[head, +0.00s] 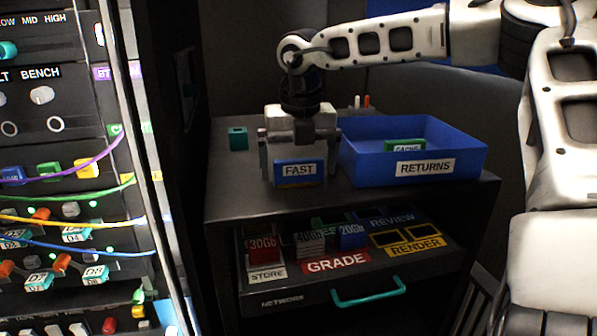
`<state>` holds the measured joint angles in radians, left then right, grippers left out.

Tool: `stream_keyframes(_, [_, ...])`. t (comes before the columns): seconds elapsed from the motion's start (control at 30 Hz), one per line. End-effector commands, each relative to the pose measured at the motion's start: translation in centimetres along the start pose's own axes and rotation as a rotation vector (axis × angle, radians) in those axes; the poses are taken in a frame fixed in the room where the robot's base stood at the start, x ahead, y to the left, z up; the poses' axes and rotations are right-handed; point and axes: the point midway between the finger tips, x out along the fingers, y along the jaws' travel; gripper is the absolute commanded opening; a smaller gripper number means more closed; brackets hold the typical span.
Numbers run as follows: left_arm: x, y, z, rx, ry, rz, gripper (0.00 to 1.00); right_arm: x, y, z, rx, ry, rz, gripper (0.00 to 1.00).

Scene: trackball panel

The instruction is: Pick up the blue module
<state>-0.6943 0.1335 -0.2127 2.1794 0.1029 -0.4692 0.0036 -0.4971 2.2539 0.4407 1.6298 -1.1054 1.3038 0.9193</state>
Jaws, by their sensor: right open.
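A blue module with a FAST label (299,170) stands upright on the cabinet top (235,195), near its front edge. My right gripper (300,158) comes down from above with its fingers open, one on each side of this module. I cannot tell whether the fingers touch it. A second blue block marked 20Gb (352,235) stands in the open drawer below. My left gripper is not in view.
A blue RETURNS bin (465,153) with a green CACHE module (405,147) inside stands just right of the gripper. A small teal block (238,138) stands to the left. The drawer (295,300) below holds several modules. A cabled rack (80,140) fills the left side.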

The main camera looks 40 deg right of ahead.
Motion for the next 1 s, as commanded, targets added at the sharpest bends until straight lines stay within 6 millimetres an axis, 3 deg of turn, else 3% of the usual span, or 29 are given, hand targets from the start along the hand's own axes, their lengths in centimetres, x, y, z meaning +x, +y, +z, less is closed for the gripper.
stream_keyframes(0.2, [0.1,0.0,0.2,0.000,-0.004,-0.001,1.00,0.0,0.0,0.0,0.000,0.000,0.001,0.97])
stream_keyframes(0.3, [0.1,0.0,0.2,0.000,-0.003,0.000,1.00,0.0,0.0,0.0,0.000,0.000,0.000,0.69])
stream_keyframes(0.33, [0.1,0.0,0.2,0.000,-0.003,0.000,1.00,0.0,0.0,0.0,0.000,0.000,0.000,0.65])
stream_keyframes(0.77, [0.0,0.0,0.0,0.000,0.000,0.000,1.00,-0.5,0.0,0.1,0.000,-0.002,0.001,0.65])
stream_keyframes(1.0, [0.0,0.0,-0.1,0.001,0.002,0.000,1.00,-3.5,0.1,0.5,0.000,-0.004,0.002,0.65])
